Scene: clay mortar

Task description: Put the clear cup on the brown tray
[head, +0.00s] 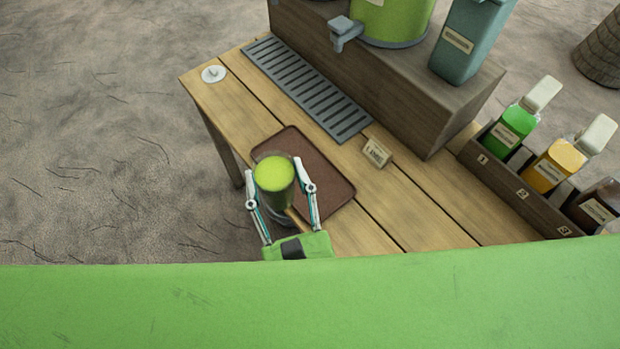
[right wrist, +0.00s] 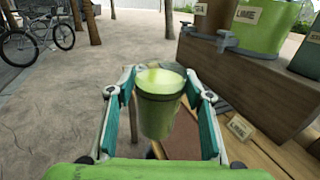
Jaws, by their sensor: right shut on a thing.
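The clear cup (head: 273,178) holds a green drink and is upright between the fingers of my right gripper (head: 281,193), which is shut on it. In the right wrist view the cup (right wrist: 159,103) sits between both fingers of the right gripper (right wrist: 160,108). The brown tray (head: 325,183) lies on the wooden table, partly hidden behind the cup and gripper. The cup overlaps the tray's left part in the head view; I cannot tell whether it touches the tray. The tray also shows in the right wrist view (right wrist: 183,147). My left gripper is not in view.
A grey drip grate (head: 307,88) lies behind the tray, with a small label block (head: 376,152) to its right. A raised wooden stand (head: 420,115) carries dispensers. A rack (head: 520,190) of bottles stands at right. A white disc (head: 213,74) is at the table's left corner.

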